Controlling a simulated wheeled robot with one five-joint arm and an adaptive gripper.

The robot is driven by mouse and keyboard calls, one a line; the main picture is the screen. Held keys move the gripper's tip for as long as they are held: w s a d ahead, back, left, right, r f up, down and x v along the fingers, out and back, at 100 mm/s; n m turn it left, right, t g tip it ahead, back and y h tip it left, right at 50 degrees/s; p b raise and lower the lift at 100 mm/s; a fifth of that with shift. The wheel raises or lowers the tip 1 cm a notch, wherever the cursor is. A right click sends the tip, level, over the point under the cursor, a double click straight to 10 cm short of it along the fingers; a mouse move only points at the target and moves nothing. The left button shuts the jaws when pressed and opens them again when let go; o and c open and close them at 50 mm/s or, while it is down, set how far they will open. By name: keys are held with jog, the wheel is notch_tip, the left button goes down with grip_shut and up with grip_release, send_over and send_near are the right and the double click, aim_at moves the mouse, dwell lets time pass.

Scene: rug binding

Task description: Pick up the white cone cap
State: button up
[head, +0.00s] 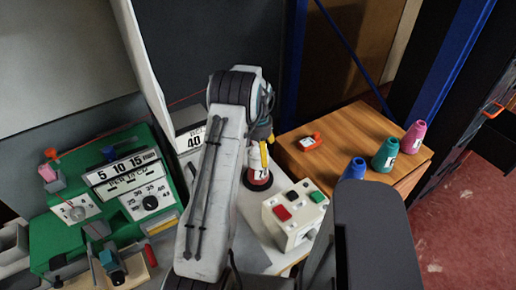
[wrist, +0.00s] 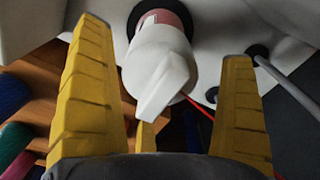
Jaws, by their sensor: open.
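The white cone cap (wrist: 162,80) shows large in the wrist view, pointed end toward the camera. It sits on a bottle with a reddish band (wrist: 160,18). My gripper (wrist: 165,45) is open, with one yellow finger on each side of the cap and visible gaps between. In the head view my gripper (head: 264,152) is just above the red-and-white labelled bottle (head: 258,177), and my arm and fingers hide the cap there.
A white control box (head: 295,218) with coloured buttons stands right of the bottle. A green machine (head: 105,200) stands left.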

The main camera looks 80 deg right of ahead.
jog(key=shift+f, duration=0.45)
jog(key=shift+c, duration=0.2)
jog(key=c, duration=1.2)
jog(key=shift+o, duration=0.2)
jog(key=shift+r, duration=0.2)
